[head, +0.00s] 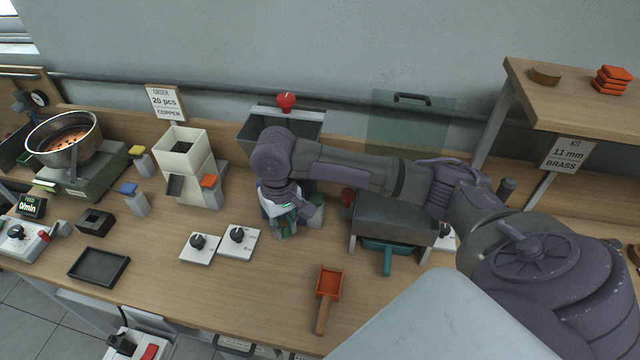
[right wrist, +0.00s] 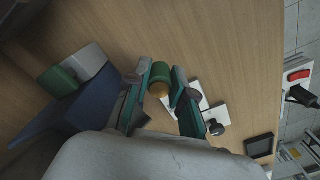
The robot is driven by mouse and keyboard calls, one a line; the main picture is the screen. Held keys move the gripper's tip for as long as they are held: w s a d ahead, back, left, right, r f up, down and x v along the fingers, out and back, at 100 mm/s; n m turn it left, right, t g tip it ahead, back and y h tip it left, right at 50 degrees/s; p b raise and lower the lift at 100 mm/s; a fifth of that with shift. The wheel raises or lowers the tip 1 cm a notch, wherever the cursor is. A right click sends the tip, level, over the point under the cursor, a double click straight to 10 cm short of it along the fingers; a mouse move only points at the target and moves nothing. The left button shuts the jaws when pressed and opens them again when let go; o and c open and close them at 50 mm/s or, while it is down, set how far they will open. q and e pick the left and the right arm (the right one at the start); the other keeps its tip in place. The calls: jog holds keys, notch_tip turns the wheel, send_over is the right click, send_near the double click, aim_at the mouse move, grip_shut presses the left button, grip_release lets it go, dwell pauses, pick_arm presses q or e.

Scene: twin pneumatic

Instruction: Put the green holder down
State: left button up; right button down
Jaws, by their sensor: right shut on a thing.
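The green holder (right wrist: 160,71) shows in the right wrist view as a short green cylinder with a brass-coloured end, between my right gripper's fingers. My right gripper (right wrist: 162,80) is shut on it. In the head view my right gripper (head: 284,228) points down at the middle of the bench, left of the grey trough. There the gripper hides most of the holder, and I cannot tell whether it touches the bench top. My left gripper is not in view.
Two white plates with black knobs (head: 237,242) are just left of my gripper. The grey trough (head: 395,222) stands right, an orange scoop (head: 328,287) in front. Bare bench lies between them.

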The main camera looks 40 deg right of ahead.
send_over(289, 259)
notch_tip(289, 259, down, 6)
jog(key=shift+s+r+p, duration=0.1)
jog(key=shift+r+p, duration=0.1)
jog(key=shift+p, duration=0.2)
notch_tip(289, 259, down, 2)
jog(key=shift+f, duration=0.65)
jog(key=c, duration=1.3)
grip_release()
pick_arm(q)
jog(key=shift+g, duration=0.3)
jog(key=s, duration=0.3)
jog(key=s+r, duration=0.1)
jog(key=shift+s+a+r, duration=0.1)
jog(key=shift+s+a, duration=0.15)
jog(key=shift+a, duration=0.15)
pick_arm(e)
jog(key=o, duration=0.3)
